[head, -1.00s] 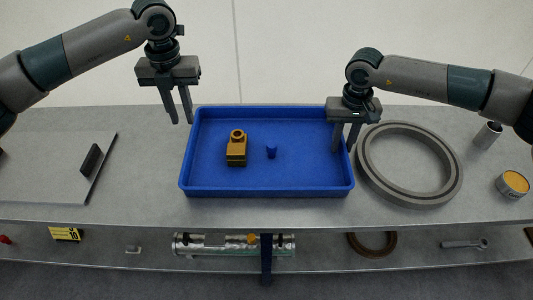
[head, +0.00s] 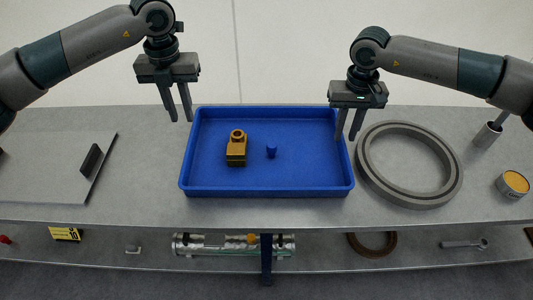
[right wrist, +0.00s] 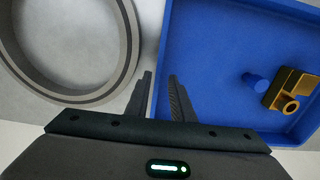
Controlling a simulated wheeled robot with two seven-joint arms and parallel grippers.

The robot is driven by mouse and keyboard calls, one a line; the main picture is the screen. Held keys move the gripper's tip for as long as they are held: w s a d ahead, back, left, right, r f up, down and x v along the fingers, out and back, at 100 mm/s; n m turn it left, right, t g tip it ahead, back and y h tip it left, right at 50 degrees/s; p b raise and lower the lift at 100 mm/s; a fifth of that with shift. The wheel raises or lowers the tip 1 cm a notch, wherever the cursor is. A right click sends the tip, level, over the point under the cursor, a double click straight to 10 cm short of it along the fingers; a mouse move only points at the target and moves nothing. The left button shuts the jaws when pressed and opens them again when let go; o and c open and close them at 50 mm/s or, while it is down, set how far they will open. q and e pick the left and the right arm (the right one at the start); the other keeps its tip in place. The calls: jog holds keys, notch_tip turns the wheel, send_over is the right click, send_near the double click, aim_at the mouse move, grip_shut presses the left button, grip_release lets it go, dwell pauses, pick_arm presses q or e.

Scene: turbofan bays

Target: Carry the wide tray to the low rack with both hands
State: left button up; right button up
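The wide blue tray (head: 266,192) lies flat on the grey bench; it also shows in the right wrist view (right wrist: 205,60). It holds an orange-brown block-shaped part (head: 236,152) and a small blue piece (head: 271,152). My left gripper (head: 180,119) is open and empty, above the tray's far left corner. My right gripper (head: 346,138) is open, above the tray's right wall. In the right wrist view its fingers (right wrist: 159,100) stand apart, with the wall's line running between them. Neither gripper holds the tray. I cannot tell for certain which thing is the low rack.
A grey ring (head: 365,180) lies close beside the tray's right wall. A grey plate (head: 50,180) is at left; a cup (head: 487,135) and orange-topped tin (head: 513,184) are at right. A lower shelf (head: 330,252) under the bench's front edge holds a metal tube assembly (head: 205,245) and other parts.

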notch_tip(320, 180, up, 7)
jog(key=shift+r, duration=0.15)
jog(key=shift+s, duration=0.1)
dwell(0.7)
